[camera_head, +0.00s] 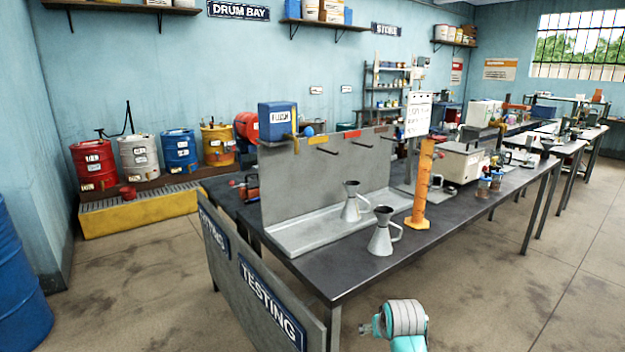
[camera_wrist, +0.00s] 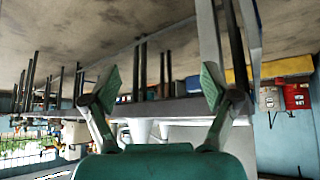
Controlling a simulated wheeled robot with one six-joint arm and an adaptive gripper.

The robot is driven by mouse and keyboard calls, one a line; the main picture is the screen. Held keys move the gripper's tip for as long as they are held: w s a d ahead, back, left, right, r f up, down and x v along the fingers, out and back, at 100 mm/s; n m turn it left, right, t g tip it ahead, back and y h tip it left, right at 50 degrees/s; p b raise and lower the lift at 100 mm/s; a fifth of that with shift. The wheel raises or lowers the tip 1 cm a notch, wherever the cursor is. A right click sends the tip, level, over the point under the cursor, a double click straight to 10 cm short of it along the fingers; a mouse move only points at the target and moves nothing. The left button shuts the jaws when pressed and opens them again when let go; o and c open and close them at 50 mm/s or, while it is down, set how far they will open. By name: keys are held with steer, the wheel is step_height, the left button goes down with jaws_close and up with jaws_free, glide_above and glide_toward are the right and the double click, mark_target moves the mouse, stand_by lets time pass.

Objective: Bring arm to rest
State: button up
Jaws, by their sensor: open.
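My gripper (camera_wrist: 160,88) shows in the wrist view with its two green-tipped fingers spread wide apart. Nothing is between the fingertips. The wrist view is upside down, with the floor at the top and the dark workbench edge (camera_wrist: 180,108) behind the fingers. In the head view a grey and teal part of my arm shows at the bottom, in front of the bench's near edge. The fingers cannot be made out in the head view.
A grey "TESTING" panel (camera_head: 255,287) hangs at the bench's left end. Drums (camera_head: 180,151) stand behind at left. The floor at right is clear.

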steer(key=s+f+t, duration=0.2)
steer(key=s+f, duration=1.1)
steer(key=s, duration=0.1)
steer(key=s+f+t, duration=0.1)
steer(key=s+f, duration=0.3)
steer(key=s, duration=1.3)
steer(key=s+r+t, duration=0.2)
steer(key=s+r, duration=0.7)
steer(key=s, duration=0.6)
steer(key=s+r+t, duration=0.2)
steer(key=s+r, duration=0.8)
steer(key=s, duration=0.5)
steer(key=shift+d, duration=0.25)
steer(key=shift+s+r, duration=0.1)
